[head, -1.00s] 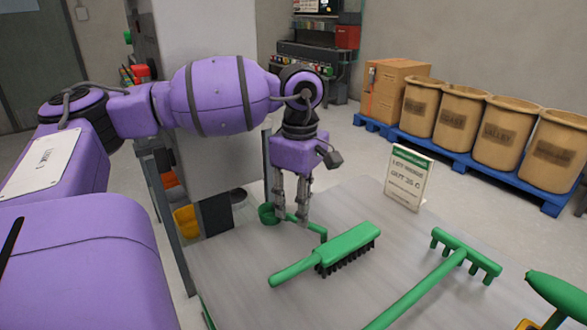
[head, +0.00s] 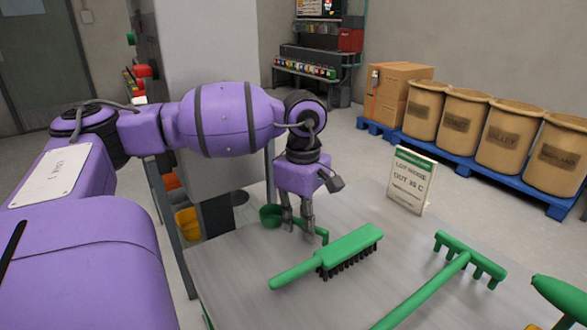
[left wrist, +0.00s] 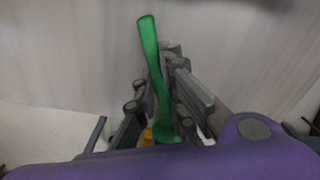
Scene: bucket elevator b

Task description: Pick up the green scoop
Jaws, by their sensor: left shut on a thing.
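The green scoop (head: 270,215) lies at the far left edge of the grey table (head: 235,275). Its round cup is at the left, and its handle reaches right behind the fingers. My left gripper (head: 298,222) points down over the scoop and is shut on its handle. In the left wrist view the green scoop (left wrist: 150,50) runs between the fingers of the left gripper (left wrist: 165,95), with its handle end sticking out at the top. Part of the handle is hidden by the fingers. My right gripper is not in view.
A green brush (head: 345,250) with dark bristles lies just in front of the scoop. A green rake (head: 455,265) and another green tool (head: 560,295) lie to the right. A sign (head: 408,180) stands at the table's back edge. Brown barrels (head: 465,128) stand on a blue pallet behind.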

